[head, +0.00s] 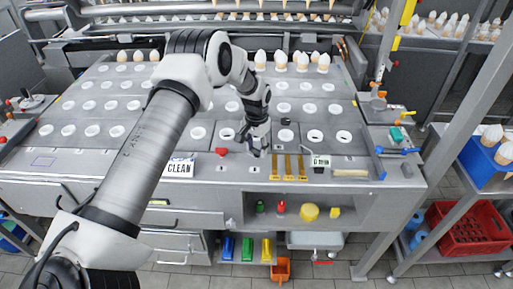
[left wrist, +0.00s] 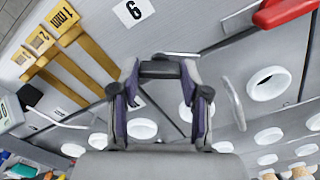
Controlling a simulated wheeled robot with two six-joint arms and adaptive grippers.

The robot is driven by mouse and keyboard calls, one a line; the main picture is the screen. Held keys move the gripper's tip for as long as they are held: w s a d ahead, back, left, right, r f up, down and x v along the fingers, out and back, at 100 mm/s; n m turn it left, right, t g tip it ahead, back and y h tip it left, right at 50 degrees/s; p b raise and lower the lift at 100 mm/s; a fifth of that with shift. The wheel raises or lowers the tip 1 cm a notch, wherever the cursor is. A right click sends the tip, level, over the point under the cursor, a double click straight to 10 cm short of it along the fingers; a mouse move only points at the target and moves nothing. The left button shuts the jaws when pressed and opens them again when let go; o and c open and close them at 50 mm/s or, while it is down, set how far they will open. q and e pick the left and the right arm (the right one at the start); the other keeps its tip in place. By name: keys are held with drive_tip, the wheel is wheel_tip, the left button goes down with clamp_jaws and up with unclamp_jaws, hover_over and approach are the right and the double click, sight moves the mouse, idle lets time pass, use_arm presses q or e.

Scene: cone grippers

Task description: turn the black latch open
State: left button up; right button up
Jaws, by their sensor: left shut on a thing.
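My left gripper (head: 257,147) reaches down from the left arm to the front part of the grey machine top. In the left wrist view its two fingers (left wrist: 160,75) close around the ends of a short black bar, the black latch (left wrist: 160,69), which lies crosswise between the fingertips. A thin metal rod shows just beyond the latch. In the head view the latch is hidden by the gripper or too small to make out. My right gripper is in neither view.
Yellow gauges (head: 289,167) lie right of the gripper, and a red handle (head: 221,151) is to its left. A CLEAN sign (head: 180,168) stands farther left. White ring holes (head: 314,136) cover the top, with cones (head: 281,61) behind.

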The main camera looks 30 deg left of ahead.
sight(257, 149)
use_arm(q)
drive_tip(key=n, duration=0.5)
drive_tip(key=shift+s+f, duration=0.2)
idle(0.3)
drive_tip(key=o, duration=0.9)
drive_tip(key=shift+c, duration=0.2)
drive_tip(key=shift+o, duration=1.4)
drive_tip(key=shift+w, duration=0.15)
wheel_tip(257, 149, up, 12)
